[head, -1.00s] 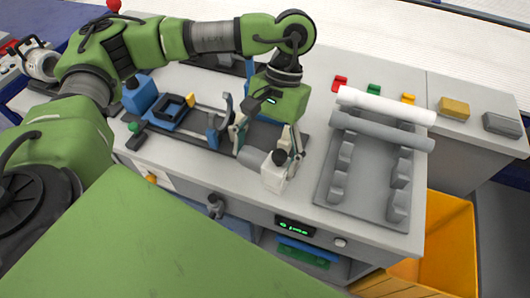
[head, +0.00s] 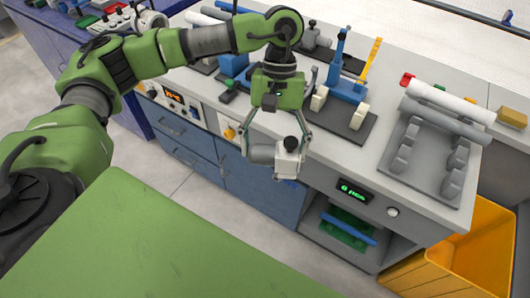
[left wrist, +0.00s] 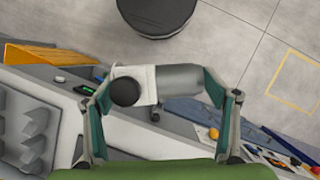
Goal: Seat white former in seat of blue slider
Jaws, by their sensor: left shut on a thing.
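My left gripper (head: 275,152) is shut on a white block with a black round knob and a grey cylinder at its side. I take this piece (head: 287,163) to be the white former. In the left wrist view the white block (left wrist: 146,82) sits between the fingers (left wrist: 158,84), with its grey cylinder to the right. In the head view the gripper hangs at the bench's front, apart from the fixtures. A blue part with an upright post (head: 347,88), possibly the blue slider, stands on a dark plate behind it. Its seat cannot be made out. My right gripper is not in view.
Two white blocks stand on the dark plate (head: 335,120). A grey rack (head: 425,180) with several supports carries a white pipe (head: 450,101) and a grey pipe (head: 445,122) at the right. An orange bin (head: 480,250) stands below. Floor shows left of the bench.

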